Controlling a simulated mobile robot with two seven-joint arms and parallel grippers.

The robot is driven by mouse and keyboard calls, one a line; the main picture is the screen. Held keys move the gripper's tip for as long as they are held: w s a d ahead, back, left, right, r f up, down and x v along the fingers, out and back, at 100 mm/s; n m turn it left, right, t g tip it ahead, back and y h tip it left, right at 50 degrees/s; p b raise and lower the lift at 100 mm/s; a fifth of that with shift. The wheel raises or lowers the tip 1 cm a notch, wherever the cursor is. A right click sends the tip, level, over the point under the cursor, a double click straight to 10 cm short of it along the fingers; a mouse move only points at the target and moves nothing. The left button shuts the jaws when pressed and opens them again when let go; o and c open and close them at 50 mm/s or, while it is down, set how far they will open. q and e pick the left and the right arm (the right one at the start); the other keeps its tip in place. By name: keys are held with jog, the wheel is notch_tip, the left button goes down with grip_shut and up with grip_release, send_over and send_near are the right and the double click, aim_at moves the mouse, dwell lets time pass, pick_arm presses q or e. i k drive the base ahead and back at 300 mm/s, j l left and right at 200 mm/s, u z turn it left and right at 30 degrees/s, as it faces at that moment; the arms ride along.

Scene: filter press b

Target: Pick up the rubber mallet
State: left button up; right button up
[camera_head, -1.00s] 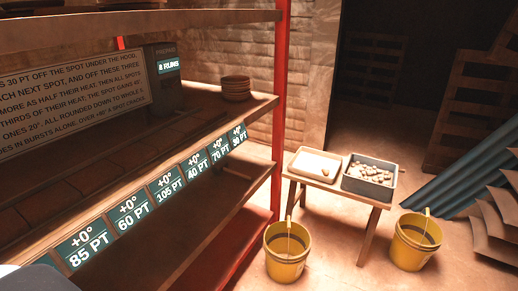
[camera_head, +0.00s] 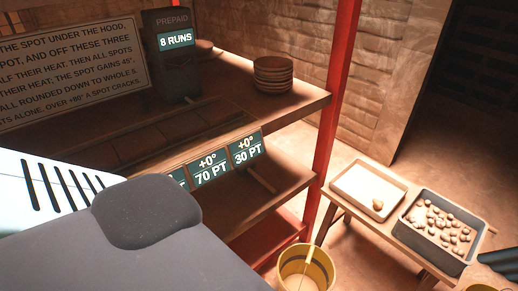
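I see no rubber mallet in this view. A large white and dark grey part, which looks like a link of my own arm, fills the lower left and hides the near part of the shelf.
A shelf rack (camera_head: 312,105) holds stacked round plates (camera_head: 273,76), a prepaid counter box (camera_head: 172,55) and a sign (camera_head: 70,62). On the right, a low wooden bench (camera_head: 372,228) bears a white tray (camera_head: 352,190) and a grey bin (camera_head: 418,240) of lumps. A yellow bucket (camera_head: 290,284) stands below.

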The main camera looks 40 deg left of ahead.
aim_at(248, 167)
jog(key=i+u, duration=0.15)
jog(key=i, duration=0.3)
jog(key=i+l+u, duration=0.2)
jog(key=i, duration=0.25)
